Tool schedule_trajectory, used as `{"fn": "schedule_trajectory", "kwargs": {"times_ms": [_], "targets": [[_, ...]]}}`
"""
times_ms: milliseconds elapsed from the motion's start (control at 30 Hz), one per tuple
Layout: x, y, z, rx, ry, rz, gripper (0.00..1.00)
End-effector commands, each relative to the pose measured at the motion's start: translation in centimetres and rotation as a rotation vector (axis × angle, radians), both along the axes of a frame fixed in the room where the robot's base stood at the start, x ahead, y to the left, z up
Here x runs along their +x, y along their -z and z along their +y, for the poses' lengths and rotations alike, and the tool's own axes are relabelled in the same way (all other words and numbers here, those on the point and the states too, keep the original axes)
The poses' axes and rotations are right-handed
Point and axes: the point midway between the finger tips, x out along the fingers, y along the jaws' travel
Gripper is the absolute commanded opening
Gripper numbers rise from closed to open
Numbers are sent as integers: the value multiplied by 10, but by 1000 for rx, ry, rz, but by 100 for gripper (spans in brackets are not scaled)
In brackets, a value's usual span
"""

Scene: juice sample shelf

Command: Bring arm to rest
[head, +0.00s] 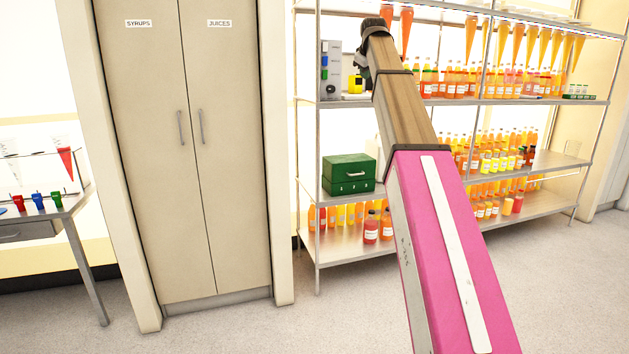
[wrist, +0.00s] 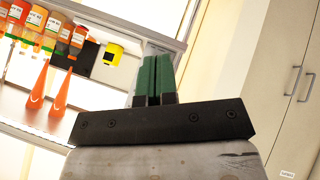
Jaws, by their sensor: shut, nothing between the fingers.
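My arm (head: 410,130), with a pink lower link and a brown upper link, reaches up and away in front of the shelf in the head view. Its dark far end is raised at the level of the upper shelves. The fingers cannot be made out there. In the wrist view my gripper (wrist: 155,78) shows its two green fingers side by side, shut, with nothing between them. They point toward the shelf and the bright wall behind it, and the picture is turned upside down.
A metal shelf rack (head: 450,102) holds several juice bottles, hanging orange cones, a green box (head: 349,174) and a yellow item (head: 355,85) near my arm's end. A tall cabinet (head: 190,150) stands left, its doors shut. A side table (head: 45,209) is further left. Floor between is clear.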

Motion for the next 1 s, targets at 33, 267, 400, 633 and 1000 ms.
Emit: {"fn": "schedule_trajectory", "kwargs": {"times_ms": [33,267,400,633,1000], "targets": [[-2,18,0,6,7,13,0],[-8,114,-1,49,59,84,0],[-18,186,-1,81,104,140,0],[-46,299,-2,129,181,231,0],[-117,460,-3,191,314,373,0]]}}
